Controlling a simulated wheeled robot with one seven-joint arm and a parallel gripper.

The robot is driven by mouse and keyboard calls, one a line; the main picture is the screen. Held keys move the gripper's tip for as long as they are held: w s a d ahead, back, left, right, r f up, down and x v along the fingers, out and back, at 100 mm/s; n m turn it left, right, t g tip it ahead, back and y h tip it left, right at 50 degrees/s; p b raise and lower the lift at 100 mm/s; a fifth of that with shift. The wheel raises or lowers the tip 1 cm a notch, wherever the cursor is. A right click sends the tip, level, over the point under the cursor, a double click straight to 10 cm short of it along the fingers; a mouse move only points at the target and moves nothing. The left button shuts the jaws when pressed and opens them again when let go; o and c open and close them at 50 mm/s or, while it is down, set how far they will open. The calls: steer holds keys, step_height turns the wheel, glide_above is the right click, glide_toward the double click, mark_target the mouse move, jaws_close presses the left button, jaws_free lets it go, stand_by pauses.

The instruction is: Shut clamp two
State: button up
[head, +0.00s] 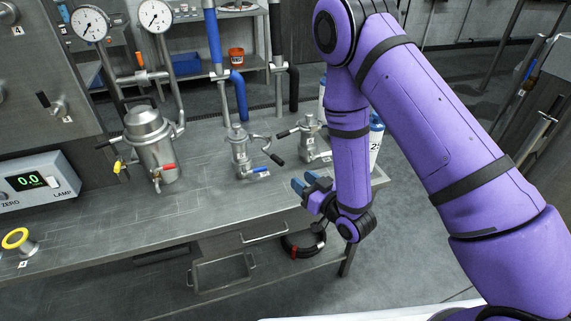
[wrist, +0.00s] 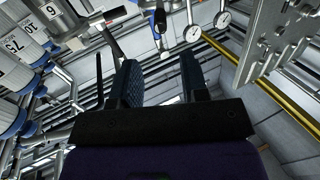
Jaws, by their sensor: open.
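Two steel fittings with lever handles stand on the bench in the head view. One (head: 240,150) has a blue-gripped lever low at its right and a thin curved handle above. The other (head: 310,140), farther right, has black-gripped handles, one reaching out to the left. Small tags lie by both, but their numbers are too small to read, so I cannot tell which is clamp two. My gripper (head: 304,183) is open and empty, in front of these fittings near the bench's front edge. Its two dark fingers (wrist: 160,82) stand apart in the wrist view, with nothing between them.
A steel jacketed vessel (head: 150,140) with red and yellow valve handles stands left on the bench (head: 130,218). Blue (head: 240,97) and black hoses hang behind the fittings. Numbered blue-white cylinders (head: 376,140) stand behind my arm.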

mark_target(281, 161)
steer(key=x, duration=1)
jaws_close()
